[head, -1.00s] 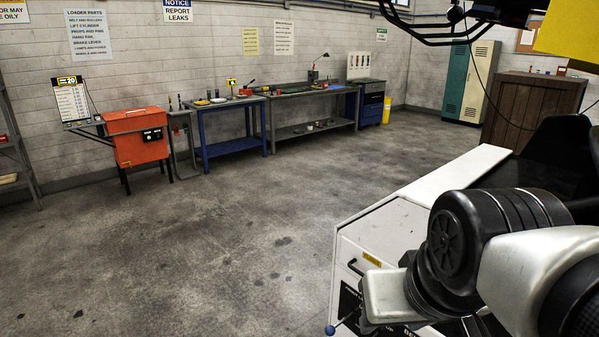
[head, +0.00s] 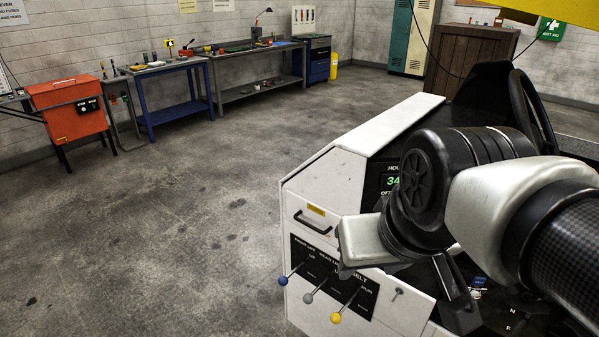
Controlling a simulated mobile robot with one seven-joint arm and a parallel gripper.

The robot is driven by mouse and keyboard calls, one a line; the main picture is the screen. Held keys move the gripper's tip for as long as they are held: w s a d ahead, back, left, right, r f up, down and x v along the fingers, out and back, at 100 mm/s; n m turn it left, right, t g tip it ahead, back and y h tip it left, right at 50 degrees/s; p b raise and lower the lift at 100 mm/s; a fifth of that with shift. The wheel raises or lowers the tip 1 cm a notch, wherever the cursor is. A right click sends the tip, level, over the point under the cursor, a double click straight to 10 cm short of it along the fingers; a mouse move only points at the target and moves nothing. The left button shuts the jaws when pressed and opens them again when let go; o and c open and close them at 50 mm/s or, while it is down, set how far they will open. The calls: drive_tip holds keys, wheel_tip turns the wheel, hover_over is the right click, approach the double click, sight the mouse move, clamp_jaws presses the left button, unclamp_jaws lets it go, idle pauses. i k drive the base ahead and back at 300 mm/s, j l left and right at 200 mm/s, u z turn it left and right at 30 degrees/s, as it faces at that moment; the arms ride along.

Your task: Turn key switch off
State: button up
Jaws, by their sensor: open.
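The loader's white control console (head: 330,180) fills the lower right of the head view. Its dark dash panel (head: 385,180) shows a green-lit hour display (head: 393,181) and the start of a label reading "OF". My arm covers most of this panel, and I cannot make out the key switch.
A black steering wheel (head: 532,110) stands behind my arm. Workbenches (head: 170,68) and an orange cabinet (head: 72,110) line the far wall. The floor at left is clear.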

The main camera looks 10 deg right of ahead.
sight(477, 293)
drive_tip(key=j+z, duration=0.25)
drive_tip(key=z, duration=1.3)
drive_tip(key=i+z, duration=0.25)
drive_tip(key=j+z, duration=0.1)
drive_tip(key=z, duration=0.2)
drive_tip(key=i, duration=0.05)
